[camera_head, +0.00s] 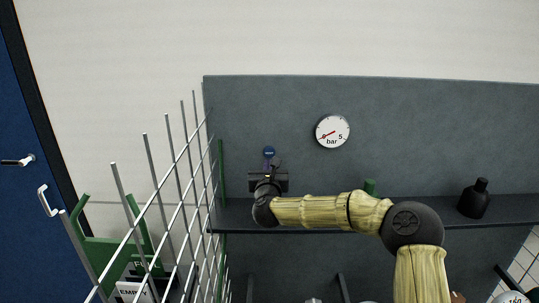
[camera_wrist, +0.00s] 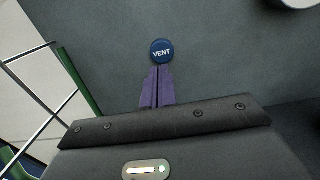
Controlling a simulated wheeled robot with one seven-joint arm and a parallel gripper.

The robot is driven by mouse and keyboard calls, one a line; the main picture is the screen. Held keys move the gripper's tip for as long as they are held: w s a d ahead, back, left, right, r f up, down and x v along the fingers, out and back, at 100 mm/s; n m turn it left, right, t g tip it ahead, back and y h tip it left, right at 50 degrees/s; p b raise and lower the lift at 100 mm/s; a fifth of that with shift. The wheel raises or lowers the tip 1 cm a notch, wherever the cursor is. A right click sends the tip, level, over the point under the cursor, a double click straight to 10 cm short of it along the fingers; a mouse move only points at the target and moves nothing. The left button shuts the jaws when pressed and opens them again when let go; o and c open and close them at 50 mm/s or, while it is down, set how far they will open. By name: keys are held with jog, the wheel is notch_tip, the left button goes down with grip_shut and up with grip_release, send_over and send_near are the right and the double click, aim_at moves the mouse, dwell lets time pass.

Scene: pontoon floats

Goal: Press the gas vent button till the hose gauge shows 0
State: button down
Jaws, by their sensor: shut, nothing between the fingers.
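The round blue button marked VENT (camera_wrist: 161,51) is on the grey wall panel. It also shows as a small blue disc in the head view (camera_head: 269,152). My gripper (camera_wrist: 160,70) has its purple fingers shut together and empty, with the tips at the button's lower edge. Whether they touch it I cannot tell. In the head view my gripper (camera_head: 269,165) is just below the button. The white round gauge (camera_head: 332,131) marked bar hangs to the right, its red needle slanting across the dial. The scale is too small for an exact reading.
A dark shelf (camera_head: 490,220) runs below the panel (camera_head: 420,120) and holds a black bottle (camera_head: 474,199). A metal grid fence (camera_head: 160,190) and a green post stand left of the button. A blue door (camera_head: 35,110) is at the far left.

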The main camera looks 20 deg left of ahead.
aim_at(269, 154)
jog(key=p+x, duration=0.1)
jog(key=x, duration=0.2)
jog(key=shift+w+r+p, duration=0.15)
jog(key=shift+w+p, duration=0.15)
jog(key=shift+p, duration=0.1)
jog(key=shift+x, duration=0.8)
jog(key=shift+d, duration=0.1)
